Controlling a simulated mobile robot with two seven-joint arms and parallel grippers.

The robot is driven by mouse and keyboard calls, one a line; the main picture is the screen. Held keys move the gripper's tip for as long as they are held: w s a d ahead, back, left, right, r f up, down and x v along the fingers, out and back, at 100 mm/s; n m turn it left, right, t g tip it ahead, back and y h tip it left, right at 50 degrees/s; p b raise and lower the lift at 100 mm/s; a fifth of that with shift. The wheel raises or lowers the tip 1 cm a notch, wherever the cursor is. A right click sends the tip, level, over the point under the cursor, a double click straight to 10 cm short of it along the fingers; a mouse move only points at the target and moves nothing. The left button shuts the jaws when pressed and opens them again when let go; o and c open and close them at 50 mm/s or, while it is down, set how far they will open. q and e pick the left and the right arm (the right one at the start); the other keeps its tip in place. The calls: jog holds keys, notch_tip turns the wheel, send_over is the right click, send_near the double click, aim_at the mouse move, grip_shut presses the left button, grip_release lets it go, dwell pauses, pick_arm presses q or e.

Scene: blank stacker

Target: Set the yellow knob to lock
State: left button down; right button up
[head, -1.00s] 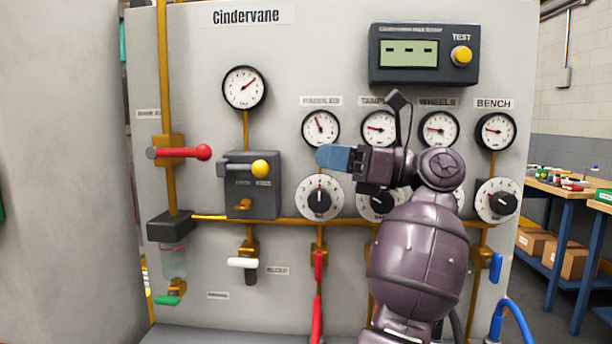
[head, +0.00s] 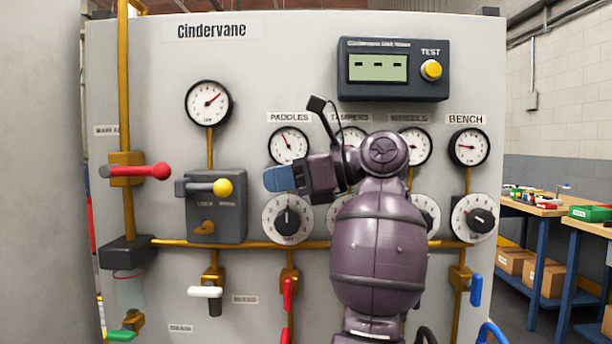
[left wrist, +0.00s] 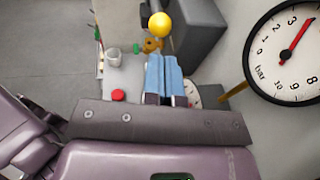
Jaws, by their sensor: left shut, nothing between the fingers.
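The yellow knob (head: 222,188) is a ball on the right end of a grey horizontal handle on a dark grey box (head: 230,222). Two small labels sit below the handle; the left one seems to read LOCK, the right is too small to read. My left gripper (head: 279,178), with blue fingers, is to the right of the knob and slightly higher, apart from it. Its fingers are together and empty. In the left wrist view the yellow knob (left wrist: 160,24) shows beyond the shut blue fingertips (left wrist: 164,75). My right gripper is not in view.
A red-knobbed lever (head: 150,171) is left of the box. A gauge (head: 208,103) is above it. The PADDLES gauge (head: 288,145) and dial (head: 287,219) are near my gripper. A white-handled valve (head: 205,292) is below. A workbench (head: 535,208) stands at right.

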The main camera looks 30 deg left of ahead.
aim_at(220, 182)
pick_arm(q)
jog(key=x, duration=0.5)
jog(key=shift+s+a, duration=0.1)
jog(key=shift+a, duration=0.25)
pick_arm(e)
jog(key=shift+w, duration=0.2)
pick_arm(q)
jog(key=shift+s+a, duration=0.1)
jog(key=shift+a, duration=0.05)
jog(key=a, duration=0.1)
jog(key=s+a, duration=0.2)
jog(key=shift+s+a+r+p, duration=0.1)
jog(key=shift+s+a+p, duration=0.15)
jog(key=shift+a+p, duration=0.15)
jog(key=shift+w+d, duration=0.1)
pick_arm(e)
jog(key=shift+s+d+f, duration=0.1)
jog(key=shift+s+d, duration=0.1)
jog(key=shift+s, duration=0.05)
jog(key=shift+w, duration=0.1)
